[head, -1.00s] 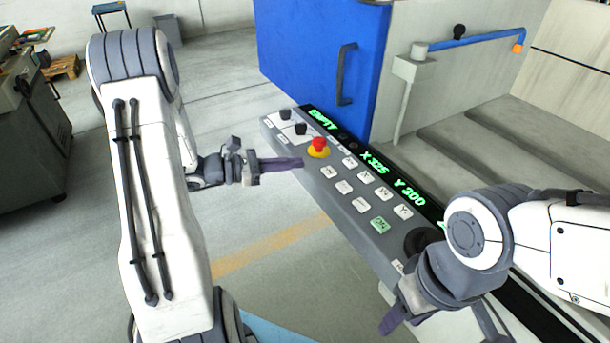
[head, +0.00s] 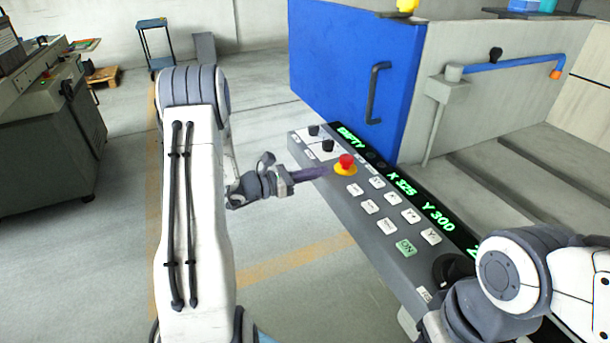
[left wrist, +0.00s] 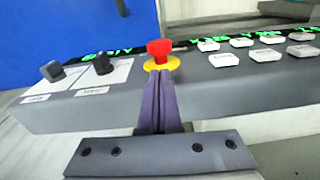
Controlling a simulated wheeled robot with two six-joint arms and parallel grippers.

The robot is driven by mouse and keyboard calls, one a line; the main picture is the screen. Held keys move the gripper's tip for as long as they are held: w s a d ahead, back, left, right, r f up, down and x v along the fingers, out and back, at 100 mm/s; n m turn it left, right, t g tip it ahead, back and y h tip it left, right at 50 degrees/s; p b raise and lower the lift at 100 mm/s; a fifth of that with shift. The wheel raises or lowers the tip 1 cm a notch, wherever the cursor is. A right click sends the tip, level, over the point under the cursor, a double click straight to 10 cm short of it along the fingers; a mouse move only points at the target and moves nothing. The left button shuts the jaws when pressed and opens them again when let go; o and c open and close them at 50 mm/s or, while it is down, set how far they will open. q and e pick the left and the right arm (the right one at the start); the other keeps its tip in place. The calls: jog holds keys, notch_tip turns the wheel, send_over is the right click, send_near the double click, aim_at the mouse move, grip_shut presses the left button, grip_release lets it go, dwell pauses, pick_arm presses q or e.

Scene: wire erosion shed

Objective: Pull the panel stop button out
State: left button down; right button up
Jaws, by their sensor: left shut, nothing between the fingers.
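The panel stop button (head: 346,161) is a red mushroom head on a yellow ring, set on the grey control panel (head: 380,245). In the left wrist view the red button (left wrist: 159,48) stands upright just beyond my fingertips. My left gripper (head: 322,172) is shut and empty, its purple fingers together and pointing at the button from the left. In the left wrist view the closed fingers (left wrist: 158,80) overlap the near edge of the yellow ring; I cannot tell whether they touch it. My right arm is at the lower right; its fingers are out of view.
Two black knobs (head: 327,146) sit left of the button, and several white keys (head: 370,206) and a green key (head: 405,247) lie to its right. A blue door (head: 345,75) rises behind the panel. The floor left of the panel is open.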

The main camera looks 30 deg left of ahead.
aim_at(342, 166)
pick_arm(q)
jog(key=shift+x, duration=1.8)
